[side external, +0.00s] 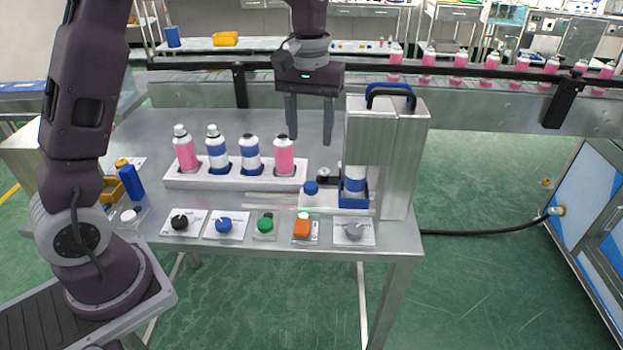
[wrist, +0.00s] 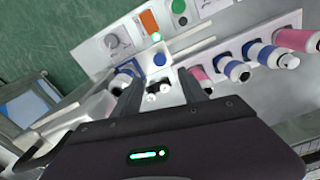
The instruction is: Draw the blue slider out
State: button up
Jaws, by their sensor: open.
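The blue slider (side external: 351,198) sits under the press (side external: 391,150) and carries a blue-and-white can (side external: 354,178). A round blue knob (side external: 311,188) stands on a white block just left of the slider. In the wrist view the knob (wrist: 160,59) shows beyond my fingertips, with the can (wrist: 124,78) to its left. My gripper (side external: 309,140) hangs above the knob and points down. Its fingers are apart with nothing held between them, and it touches nothing that I can see. In the wrist view my gripper (wrist: 163,88) frames small dark-and-white parts below.
A white rack (side external: 236,181) with several pink and blue-striped cans stands left of the knob. A row of control panels, including a green button (side external: 265,224) and an orange switch (side external: 302,228), lines the table's front edge. A conveyor (side external: 470,95) runs behind.

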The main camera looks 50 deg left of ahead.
aim_at(311, 184)
notch_tip(311, 184, down, 12)
jog(key=shift+w+f, duration=0.15)
jog(key=shift+f, duration=0.05)
grip_shut()
jog(key=shift+r, duration=0.1)
dwell(1.4)
